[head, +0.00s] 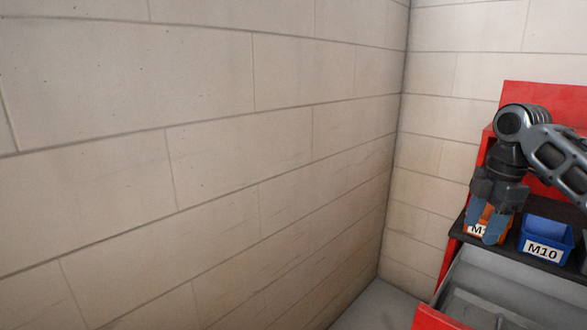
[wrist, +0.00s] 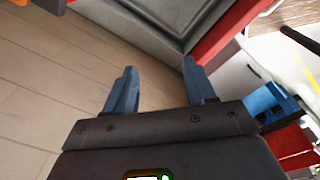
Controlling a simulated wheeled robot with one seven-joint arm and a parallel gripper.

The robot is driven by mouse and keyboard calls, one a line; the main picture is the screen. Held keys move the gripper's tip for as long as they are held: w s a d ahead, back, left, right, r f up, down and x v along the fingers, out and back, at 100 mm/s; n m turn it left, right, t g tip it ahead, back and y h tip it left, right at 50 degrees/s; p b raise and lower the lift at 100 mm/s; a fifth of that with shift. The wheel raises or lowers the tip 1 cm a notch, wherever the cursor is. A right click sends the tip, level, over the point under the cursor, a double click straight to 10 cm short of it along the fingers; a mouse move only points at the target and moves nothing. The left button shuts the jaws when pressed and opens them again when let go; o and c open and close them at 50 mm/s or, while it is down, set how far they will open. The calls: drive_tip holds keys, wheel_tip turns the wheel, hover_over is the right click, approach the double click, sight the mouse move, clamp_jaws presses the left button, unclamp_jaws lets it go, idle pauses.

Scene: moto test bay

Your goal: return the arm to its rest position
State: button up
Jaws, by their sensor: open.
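My gripper (head: 484,226) hangs with its blue fingers pointing down at the right of the head view, in front of an orange bin (head: 502,226) whose label is partly hidden. The wrist view shows the two fingers (wrist: 158,72) spread apart with nothing between them. My arm reaches in from the right edge and bends downward at the gripper. I cannot tell whether the fingers touch the bin.
A blue bin labelled M10 (head: 546,240) stands right of the orange one on a dark shelf of a red cabinet (head: 544,98). Below, a grey drawer (head: 480,280) with a red front stands open. A block wall (head: 210,150) fills the left.

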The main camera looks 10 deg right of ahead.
drive_tip(key=w+a+f+m+t+y, duration=0.1)
drive_tip(key=a+f+t+y, duration=0.1)
drive_tip(key=a+f, duration=0.45)
drive_tip(key=a+f+m+t+y, duration=0.1)
drive_tip(key=a+f, duration=0.2)
drive_tip(key=a, duration=0.6)
drive_tip(key=w+a+f+m+t+y, duration=0.15)
drive_tip(key=a+f, duration=0.25)
drive_tip(key=a, duration=0.4)
drive_tip(key=s+a+f+m+t, duration=0.5)
drive_tip(key=s+a+f+m, duration=0.15)
drive_tip(key=s+a, duration=0.4)
drive_tip(key=s+d+f+m+t+h, duration=0.1)
drive_tip(key=s+m+h, duration=0.15)
drive_tip(key=s, duration=0.85)
drive_tip(key=s+d+f+m+t+h, duration=0.15)
drive_tip(key=s+m, duration=0.25)
drive_tip(key=s, duration=0.8)
drive_tip(key=s+d+r+t, duration=0.1)
drive_tip(key=s+d+r, duration=0.2)
drive_tip(key=s+r, duration=0.3)
drive_tip(key=s+d+r+t+h, duration=0.1)
drive_tip(key=s+d+r, duration=0.3)
drive_tip(key=s, duration=0.6)
wheel_tip(320, 180, up, 2)
drive_tip(key=shift+s+d+r, duration=0.15)
drive_tip(key=shift+s+r, duration=0.05)
drive_tip(key=shift+s, duration=0.05)
